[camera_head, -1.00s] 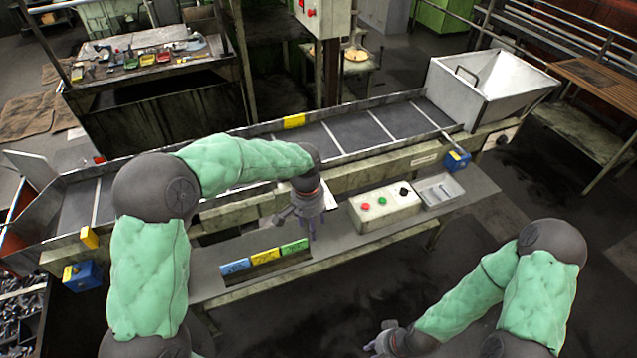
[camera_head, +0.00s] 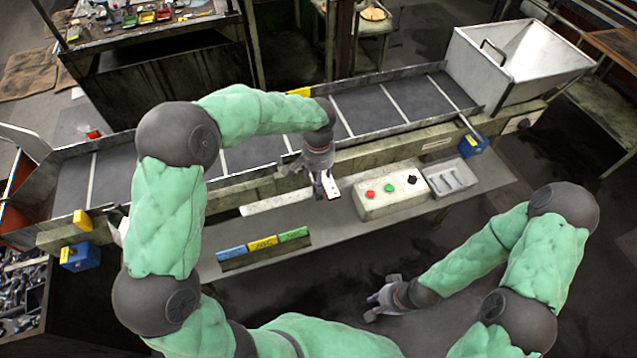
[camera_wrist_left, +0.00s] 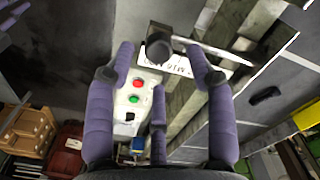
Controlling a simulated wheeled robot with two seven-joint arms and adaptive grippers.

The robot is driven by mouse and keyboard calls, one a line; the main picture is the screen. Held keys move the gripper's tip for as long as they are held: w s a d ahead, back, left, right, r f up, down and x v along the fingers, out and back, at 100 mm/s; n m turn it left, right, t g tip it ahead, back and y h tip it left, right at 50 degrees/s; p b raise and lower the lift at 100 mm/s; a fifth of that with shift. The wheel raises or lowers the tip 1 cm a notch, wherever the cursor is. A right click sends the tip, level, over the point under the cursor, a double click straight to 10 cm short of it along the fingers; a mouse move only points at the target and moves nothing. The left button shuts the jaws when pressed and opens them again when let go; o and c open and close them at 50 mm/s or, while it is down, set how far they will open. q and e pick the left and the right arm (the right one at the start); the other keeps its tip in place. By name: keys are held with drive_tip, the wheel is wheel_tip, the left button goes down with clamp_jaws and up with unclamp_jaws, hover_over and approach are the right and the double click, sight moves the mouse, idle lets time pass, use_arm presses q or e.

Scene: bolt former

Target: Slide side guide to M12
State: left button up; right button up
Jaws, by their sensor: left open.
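My left gripper (camera_head: 318,188) is over the front side of the conveyor, just above a white plate (camera_head: 329,185). In the left wrist view, my open left gripper (camera_wrist_left: 158,62) has its fingers spread around a dark round knob (camera_wrist_left: 159,48), with no clear contact. The knob is in front of the white scale plate (camera_wrist_left: 182,65), whose black lettering looks like M-sizes but is partly covered. I cannot tell which mark the side guide stands at. My right gripper (camera_head: 382,298) is open and empty, low over the floor in front of the table.
A control box (camera_head: 390,192) with red, green and black buttons stands right of the left gripper, beside a grey tray (camera_head: 450,180). Blue, yellow and green labels (camera_head: 263,244) lie at the table's front left. The conveyor belt (camera_head: 365,112) runs behind, with a hopper (camera_head: 520,60) at right.

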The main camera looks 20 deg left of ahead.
use_arm(q)
drive_tip(key=shift+f, duration=1.95)
drive_tip(key=shift+s, duration=0.1)
